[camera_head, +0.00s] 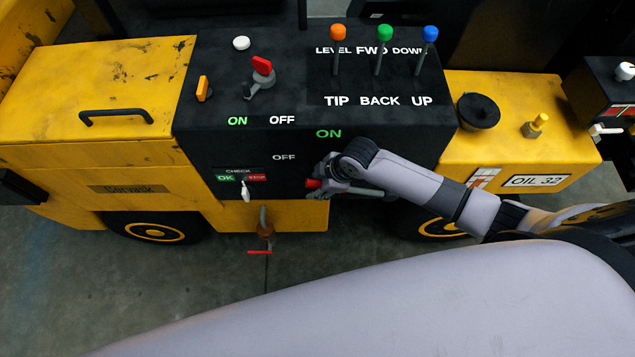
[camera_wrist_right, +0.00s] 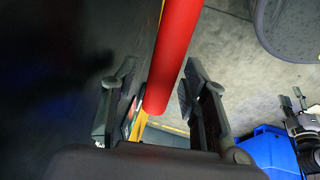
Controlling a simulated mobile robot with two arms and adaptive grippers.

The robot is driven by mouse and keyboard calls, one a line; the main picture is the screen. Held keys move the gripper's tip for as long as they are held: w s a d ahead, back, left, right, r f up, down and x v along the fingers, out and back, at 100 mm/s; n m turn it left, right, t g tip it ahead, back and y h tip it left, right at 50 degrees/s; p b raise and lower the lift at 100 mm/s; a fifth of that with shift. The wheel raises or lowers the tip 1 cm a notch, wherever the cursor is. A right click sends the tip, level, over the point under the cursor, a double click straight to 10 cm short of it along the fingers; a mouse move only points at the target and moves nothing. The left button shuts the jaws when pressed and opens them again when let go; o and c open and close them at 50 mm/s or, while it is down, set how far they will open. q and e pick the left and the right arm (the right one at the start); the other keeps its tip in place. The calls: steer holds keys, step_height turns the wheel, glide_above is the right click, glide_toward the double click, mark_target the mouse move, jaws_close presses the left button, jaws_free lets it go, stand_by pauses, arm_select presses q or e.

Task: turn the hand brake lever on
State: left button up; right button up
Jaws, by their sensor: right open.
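The hand brake lever's red grip (camera_head: 313,183) sticks out low on the black front panel, below the green ON and white OFF labels. My right gripper (camera_head: 321,187) is at this lever and covers most of it in the head view. In the right wrist view the red grip (camera_wrist_right: 178,50) runs between the two open fingers of my right gripper (camera_wrist_right: 160,85). Gaps show beside the grip, so the fingers are around it and not closed on it. The lever's base is hidden. My left gripper is not in view.
On the panel top are a red-tipped switch (camera_head: 262,70), an orange switch (camera_head: 203,90) and three levers with orange, green and blue knobs (camera_head: 383,35). A check switch (camera_head: 246,190) and a red-handled valve (camera_head: 265,232) are left of my right gripper. Open floor lies below.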

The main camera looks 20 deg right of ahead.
steer(key=shift+f, duration=0.15)
jaws_close()
stand_by(0.5)
stand_by(0.4)
